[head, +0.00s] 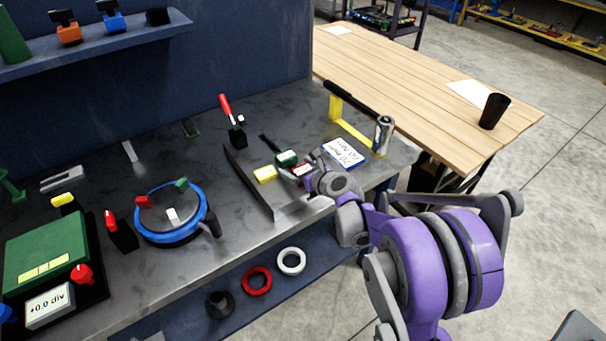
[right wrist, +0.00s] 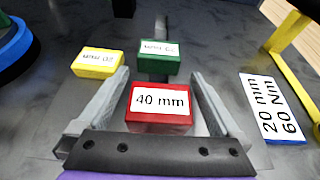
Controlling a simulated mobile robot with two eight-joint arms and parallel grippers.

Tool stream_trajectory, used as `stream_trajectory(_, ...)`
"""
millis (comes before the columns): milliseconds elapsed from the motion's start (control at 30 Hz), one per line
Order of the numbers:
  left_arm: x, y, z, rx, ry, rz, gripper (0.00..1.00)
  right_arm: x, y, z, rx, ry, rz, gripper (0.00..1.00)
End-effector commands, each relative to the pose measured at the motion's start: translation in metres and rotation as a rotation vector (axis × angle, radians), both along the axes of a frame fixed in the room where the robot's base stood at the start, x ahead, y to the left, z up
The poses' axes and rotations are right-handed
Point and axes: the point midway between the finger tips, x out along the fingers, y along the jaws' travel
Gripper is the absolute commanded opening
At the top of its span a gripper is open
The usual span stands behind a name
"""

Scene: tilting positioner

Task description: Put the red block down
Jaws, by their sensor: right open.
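The red block (right wrist: 160,122), labelled 40 mm, rests on the dark bench plate between the fingers of my right gripper (right wrist: 160,95). The fingers stand apart on both sides of it, with small gaps visible. In the head view the red block (head: 302,169) is partly hidden by my right gripper (head: 308,172). A yellow block (right wrist: 97,62) and a green block (right wrist: 159,58) lie just beyond it. My left gripper is not in view.
A blue-edged card (right wrist: 272,108) lies to the right. A yellow-framed tool (head: 350,125) and a silver cylinder (head: 383,135) stand near the bench's right end. A round blue-rimmed positioner (head: 150,238) is to the left. A black cup (head: 494,111) stands on the wooden table.

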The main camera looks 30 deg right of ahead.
Motion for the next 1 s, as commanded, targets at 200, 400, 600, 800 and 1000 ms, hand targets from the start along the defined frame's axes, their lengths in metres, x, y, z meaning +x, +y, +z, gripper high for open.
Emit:
stream_trajectory(200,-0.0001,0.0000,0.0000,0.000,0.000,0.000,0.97,-0.0001,-0.0001,0.0002,0.000,0.000,0.000,0.68)
stream_trajectory(400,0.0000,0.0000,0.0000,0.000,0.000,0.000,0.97,-0.0002,-0.0001,0.0003,0.000,0.000,0.000,0.32)
stream_trajectory(600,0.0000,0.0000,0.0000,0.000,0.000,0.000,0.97,-0.0002,-0.0001,0.0004,0.000,0.000,0.000,0.00)
stream_trajectory(800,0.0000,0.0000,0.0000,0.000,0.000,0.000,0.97,-0.0001,-0.0003,0.0012,0.001,-0.001,-0.001,0.00)
stream_trajectory(1000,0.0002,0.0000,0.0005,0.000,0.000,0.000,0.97,-0.0001,-0.0003,0.0041,0.001,-0.001,-0.001,0.00)
